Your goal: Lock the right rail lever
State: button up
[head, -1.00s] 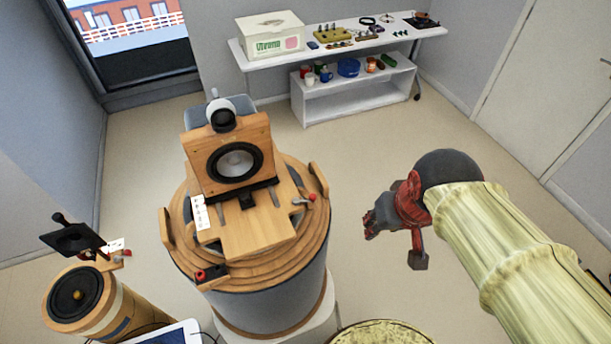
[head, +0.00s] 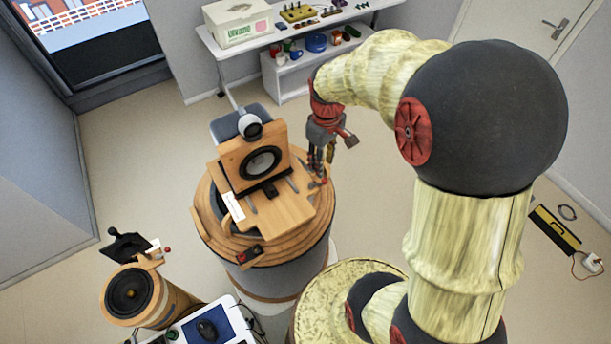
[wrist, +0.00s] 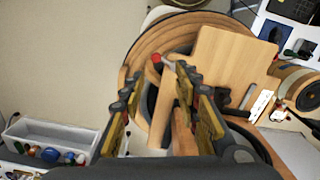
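The right rail lever, with a red knob, sits at the right side of the round wooden platform (head: 215,228), beside the sliding wooden board (head: 283,212). In the wrist view its red knob (wrist: 157,59) and short grey arm show just beyond and between the fingertips. My gripper (head: 320,172) points down over this right side, close to the lever. In the wrist view my gripper (wrist: 160,78) has its two fingers apart with nothing held between them. Contact with the lever cannot be told. In the head view the fingers partly cover the lever.
A white shelf (head: 290,82) stands behind.

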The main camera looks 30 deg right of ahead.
aim_at(325, 179)
jog(key=shift+s+d, duration=0.35)
jog(key=shift+d, duration=0.1)
jog(key=shift+s+d+f, duration=0.15)
jog(key=shift+d+f, duration=0.1)
jog(key=f, duration=0.4)
jog(key=f+p, duration=0.1)
jog(key=f, duration=0.2)
jog(key=shift+w+a+f, duration=0.1)
jog(key=shift+w+a, duration=0.15)
jog(key=shift+a, duration=0.05)
jog(key=shift+c, duration=0.9)
grip_shut()
